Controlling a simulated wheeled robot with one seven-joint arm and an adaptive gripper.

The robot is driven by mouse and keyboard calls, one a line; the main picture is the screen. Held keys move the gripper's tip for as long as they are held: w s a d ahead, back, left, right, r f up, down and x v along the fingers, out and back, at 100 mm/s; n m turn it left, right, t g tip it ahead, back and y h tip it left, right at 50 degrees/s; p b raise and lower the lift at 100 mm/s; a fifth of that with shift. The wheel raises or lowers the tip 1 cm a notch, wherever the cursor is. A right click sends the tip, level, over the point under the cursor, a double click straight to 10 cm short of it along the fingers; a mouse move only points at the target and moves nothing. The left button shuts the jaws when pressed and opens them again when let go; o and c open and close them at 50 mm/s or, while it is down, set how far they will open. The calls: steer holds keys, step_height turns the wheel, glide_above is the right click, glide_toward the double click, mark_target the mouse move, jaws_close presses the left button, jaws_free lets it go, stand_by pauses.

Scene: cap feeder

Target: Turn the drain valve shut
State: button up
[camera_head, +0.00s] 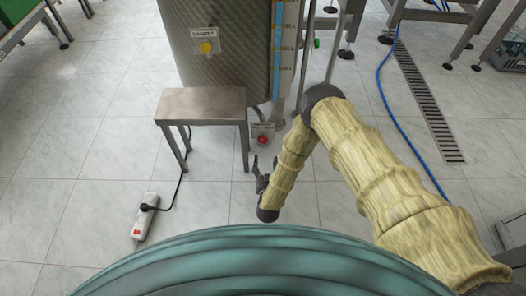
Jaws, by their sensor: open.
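A red round knob (263,140), which looks like the drain valve, sits low at the front of the tank (225,65). A small white label (263,127) is just above it, too small to read. My gripper (265,160) is open and empty, close in front of the red knob and just below it in the picture. The fingers look apart from the knob, but the exact gap cannot be told. The knob's turned position is too small to tell.
A metal stool (202,103) stands just left of the knob. A yellow knob (206,47) under a "SAMPLE" label is higher on the tank. A power strip (144,217) with a black cable lies on the floor at left. A blue hose (386,98) and a drain grate (425,100) are at right.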

mark_target(263, 141)
steer(key=shift+m+t+h, duration=0.3)
steer(key=shift+t, duration=0.3)
steer(key=w+b, duration=0.2)
steer(key=w, duration=0.2)
steer(key=w+f+b, duration=0.1)
steer(key=w, duration=0.3)
steer(key=w+a+b, duration=0.1)
steer(key=w+b, duration=0.1)
steer(key=w, duration=0.1)
steer(key=shift+w+a+f+b, duration=0.1)
steer(key=shift+w+f+b, duration=0.25)
steer(key=shift+w+f, duration=0.05)
steer(key=c, duration=1)
